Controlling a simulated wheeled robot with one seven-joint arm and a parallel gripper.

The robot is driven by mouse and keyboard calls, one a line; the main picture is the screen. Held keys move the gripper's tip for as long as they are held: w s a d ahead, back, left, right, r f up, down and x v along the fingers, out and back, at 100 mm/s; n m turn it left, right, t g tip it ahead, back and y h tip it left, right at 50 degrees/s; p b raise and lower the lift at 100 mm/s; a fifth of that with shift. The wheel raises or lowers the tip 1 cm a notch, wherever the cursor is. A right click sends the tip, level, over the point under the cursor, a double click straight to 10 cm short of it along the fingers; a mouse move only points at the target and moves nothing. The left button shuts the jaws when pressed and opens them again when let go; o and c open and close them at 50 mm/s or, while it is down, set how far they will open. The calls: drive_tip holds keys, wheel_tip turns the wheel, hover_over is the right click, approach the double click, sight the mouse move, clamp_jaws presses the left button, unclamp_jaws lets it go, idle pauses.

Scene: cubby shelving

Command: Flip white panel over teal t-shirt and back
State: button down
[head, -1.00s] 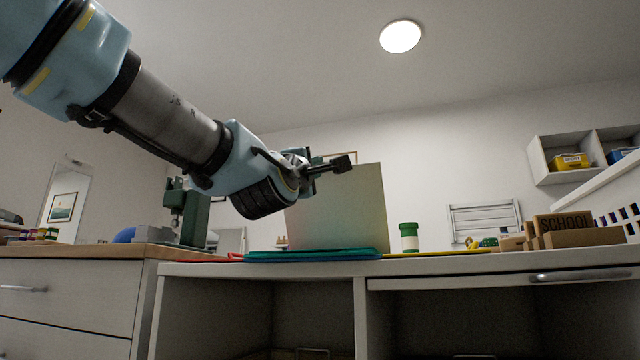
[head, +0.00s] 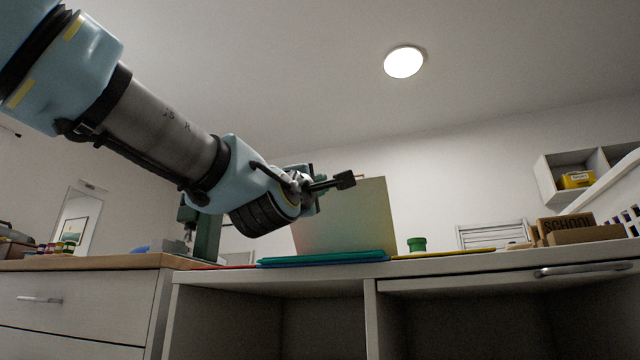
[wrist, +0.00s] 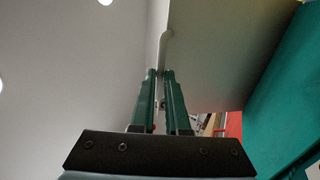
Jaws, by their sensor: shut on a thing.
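The white panel (head: 355,215) stands about upright on the counter and looks pale beige in the head view. In the wrist view the panel (wrist: 215,50) fills the upper middle. The folded teal t-shirt (head: 320,257) lies flat at the panel's foot. A large teal surface, seemingly the t-shirt (wrist: 290,90), fills the right of the wrist view. My gripper (wrist: 163,75) has its green fingers close together at the panel's pale edge, shut on it. In the head view my wrist hides part of the panel's upper left, and the fingertips are hard to make out.
A green-capped container (head: 417,244) stands right of the panel. A yellow flat item (head: 440,253) and wooden blocks (head: 580,234) lie farther right. A dark green machine (head: 205,230) stands left. Open cubbies are below the counter (head: 345,272).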

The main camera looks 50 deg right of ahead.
drive_tip(key=c, duration=0.9)
unclamp_jaws()
drive_tip(key=shift+w+d+f+g, duration=0.15)
drive_tip(key=shift+d+f+g, duration=0.25)
drive_tip(key=shift+f, duration=0.45)
drive_tip(key=shift+c, duration=0.2)
drive_tip(key=shift+r, duration=0.2)
drive_tip(key=p+v, duration=0.2)
drive_tip(key=v, duration=0.8)
drive_tip(key=shift+s+a, duration=0.25)
drive_tip(key=shift+a, duration=0.15)
